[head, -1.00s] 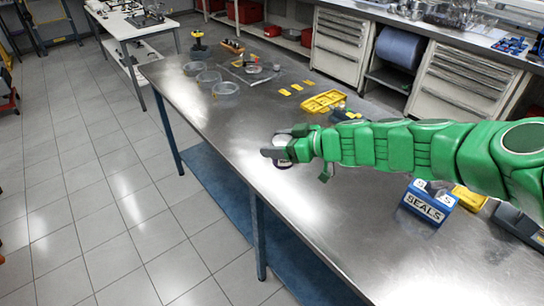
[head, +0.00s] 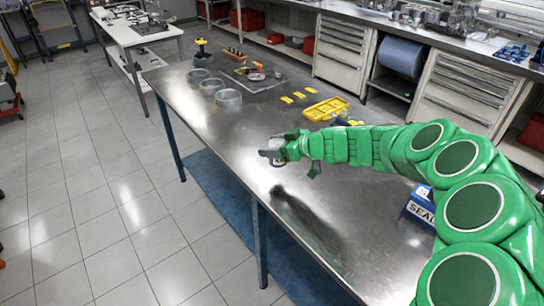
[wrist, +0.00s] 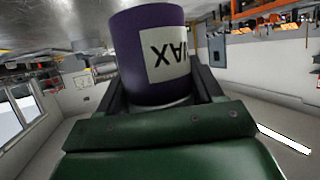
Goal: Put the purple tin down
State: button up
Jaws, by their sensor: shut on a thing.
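The purple tin (wrist: 155,55) fills the upper middle of the wrist view. It has a white label with dark, upside-down letters, partly cut off by its curve. My gripper (wrist: 160,85) is shut on the tin, with a dark finger at each side of it. In the head view my gripper (head: 274,150) is above the middle of the steel table (head: 235,160), near its left long edge. The tin is mostly hidden there by the fingers. A dark shadow falls on the table below and apart from the arm.
Clear round dishes (head: 228,98) stand toward the table's far end. A yellow tray (head: 326,108) and small yellow pieces lie behind my gripper. A blue SEALS bin (head: 420,210) is partly hidden by my arm. The table's near part is bare.

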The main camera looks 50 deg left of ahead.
jog(key=shift+w+a+f, duration=0.3)
jog(key=shift+a+f, duration=0.3)
jog(key=shift+f, duration=0.15)
jog(key=shift+w+a+f, duration=0.3)
jog(key=shift+a+f, duration=0.25)
jog(key=shift+f, duration=1.8)
jog(key=shift+f, duration=0.15)
jog(key=o, duration=1.3)
jog(key=shift+w+d+r, duration=0.3)
jog(key=shift+d+r, duration=0.1)
jog(key=shift+d, duration=0.05)
jog(key=v, duration=1)
jog(key=shift+w+d+r, duration=0.15)
jog(key=shift+d, duration=0.2)
